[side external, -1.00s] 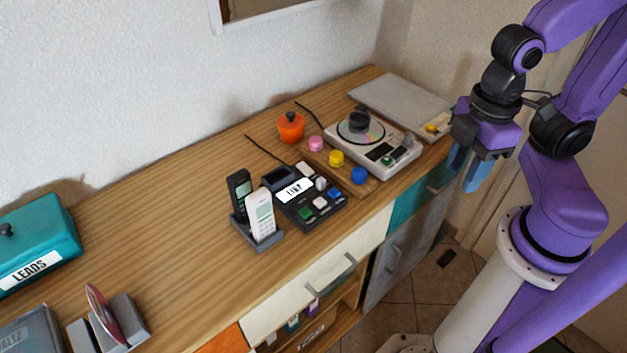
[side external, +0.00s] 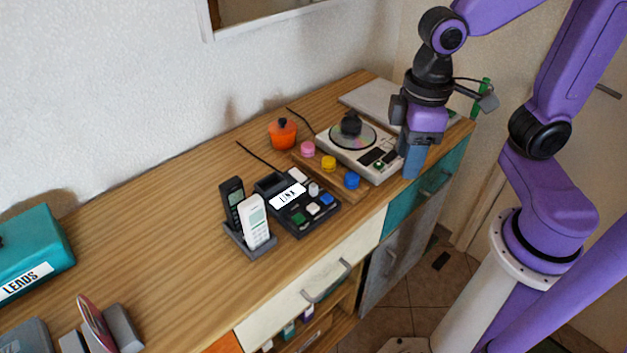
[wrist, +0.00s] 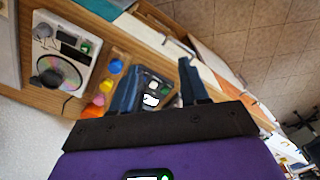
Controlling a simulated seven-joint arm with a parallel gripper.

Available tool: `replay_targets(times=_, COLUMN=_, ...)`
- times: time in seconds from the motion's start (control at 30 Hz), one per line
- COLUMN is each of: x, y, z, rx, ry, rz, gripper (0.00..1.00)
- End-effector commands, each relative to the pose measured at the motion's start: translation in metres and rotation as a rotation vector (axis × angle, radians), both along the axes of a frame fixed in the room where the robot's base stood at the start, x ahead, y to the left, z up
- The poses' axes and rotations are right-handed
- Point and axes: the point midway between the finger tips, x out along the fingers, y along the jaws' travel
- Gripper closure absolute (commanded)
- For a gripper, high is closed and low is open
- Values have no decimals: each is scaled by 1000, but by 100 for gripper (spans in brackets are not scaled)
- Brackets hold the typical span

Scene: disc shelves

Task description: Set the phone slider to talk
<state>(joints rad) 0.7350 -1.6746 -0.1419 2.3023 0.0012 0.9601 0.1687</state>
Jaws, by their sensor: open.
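My gripper (side external: 411,172) is open and empty. It points down near the front right of the sideboard, beside the disc player and right of the phone console. Its blue fingers also show in the wrist view (wrist: 158,80).
Two handsets (side external: 254,222) stand in a cradle left of the console. The sideboard's left middle is clear.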

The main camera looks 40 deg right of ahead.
Motion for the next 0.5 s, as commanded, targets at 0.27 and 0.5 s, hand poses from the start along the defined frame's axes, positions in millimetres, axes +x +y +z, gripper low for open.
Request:
replay_targets(times=0.27, x=89, y=33, z=7, rx=-8, ry=10, rz=-373, gripper=55)
replay_targets(times=0.5, x=154, y=43, z=7, rx=-11, ry=15, rz=-649, gripper=55)
